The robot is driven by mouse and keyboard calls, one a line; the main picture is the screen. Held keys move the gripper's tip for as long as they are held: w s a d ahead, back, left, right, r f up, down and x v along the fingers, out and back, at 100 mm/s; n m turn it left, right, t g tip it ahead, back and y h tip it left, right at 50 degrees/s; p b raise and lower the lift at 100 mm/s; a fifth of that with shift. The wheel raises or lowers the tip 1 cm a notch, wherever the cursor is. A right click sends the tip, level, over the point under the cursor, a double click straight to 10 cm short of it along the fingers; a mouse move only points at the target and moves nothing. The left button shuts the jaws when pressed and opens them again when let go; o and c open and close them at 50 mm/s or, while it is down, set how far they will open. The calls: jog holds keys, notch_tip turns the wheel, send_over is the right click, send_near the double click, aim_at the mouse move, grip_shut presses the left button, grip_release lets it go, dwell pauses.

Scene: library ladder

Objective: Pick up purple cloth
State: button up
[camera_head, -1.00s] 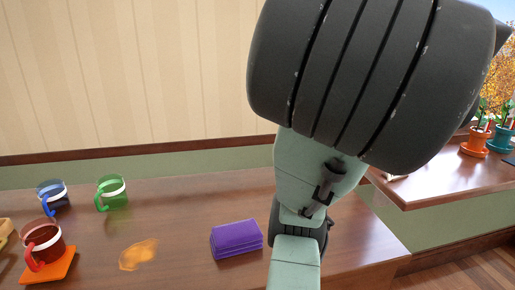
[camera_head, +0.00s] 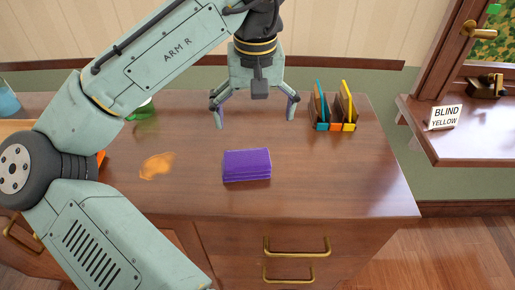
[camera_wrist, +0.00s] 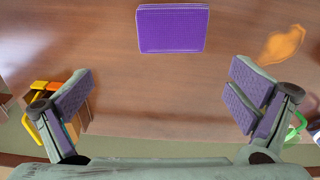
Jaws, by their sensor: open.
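The purple cloth (camera_head: 246,164) is a folded stack lying flat on the wooden cabinet top, near its front middle. In the wrist view the purple cloth (camera_wrist: 172,29) is at the top centre, beyond and between the finger pads. My gripper (camera_head: 254,119) is open and empty, fingers pointing down, above the back part of the top and behind the cloth. In the wrist view my gripper (camera_wrist: 158,102) shows both purple-padded fingers wide apart, not touching the cloth.
An orange spill (camera_head: 157,166) lies left of the cloth. A holder with coloured upright pieces (camera_head: 334,110) stands right of my gripper. A green mug (camera_head: 143,110) is partly hidden behind my arm. A "BLIND YELLOW" sign (camera_head: 444,117) stands on the sill at right. The top right of the cloth is clear.

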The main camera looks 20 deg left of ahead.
jog(key=shift+s+a+f+g, duration=0.4)
jog(key=shift+s+a+f, duration=0.2)
jog(key=shift+s+f, duration=0.1)
send_over(245, 158)
jog(key=f, duration=0.4)
jog(key=shift+d+f, duration=0.3)
jog(key=shift+f, duration=0.05)
jog(key=shift+a+f+p, duration=0.15)
jog(key=shift+f+p, duration=0.15)
jog(key=shift+f, duration=1.1)
jog(key=shift+a+f+p, duration=0.1)
jog(key=shift+f+p, duration=0.2)
jog(key=shift+f, duration=1.05)
jog(key=c, duration=1.1)
